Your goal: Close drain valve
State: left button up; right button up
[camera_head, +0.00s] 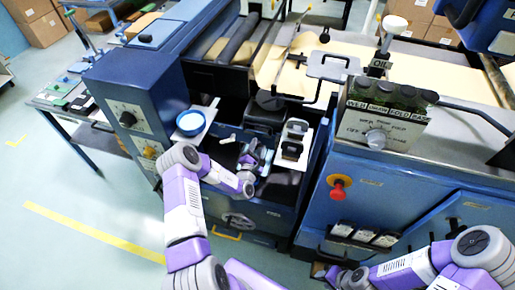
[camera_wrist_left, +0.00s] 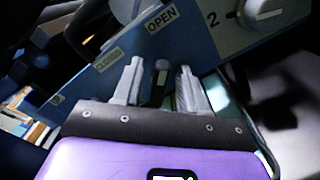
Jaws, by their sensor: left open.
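My left gripper (camera_head: 256,158) reaches into the dark bay of the blue machine in the head view. In the left wrist view its two pale fingers (camera_wrist_left: 160,88) stand apart. A small dark lever with a lighter tip (camera_wrist_left: 161,75) shows in the gap between them; it looks like the valve handle, and I cannot tell whether the fingers touch it. Behind it, a blue plate carries an OPEN label (camera_wrist_left: 160,18) at upper right and a label that seems to read CLOSED (camera_wrist_left: 108,60) at lower left. The valve body is mostly hidden.
A shelf with a blue-rimmed bowl (camera_head: 190,123) is left of the bay, and a shelf with black blocks (camera_head: 293,148) is right. A red knob (camera_head: 338,187) sticks out nearby.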

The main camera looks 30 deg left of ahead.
pick_arm(q)
jog(key=shift+c, duration=0.3)
grip_shut()
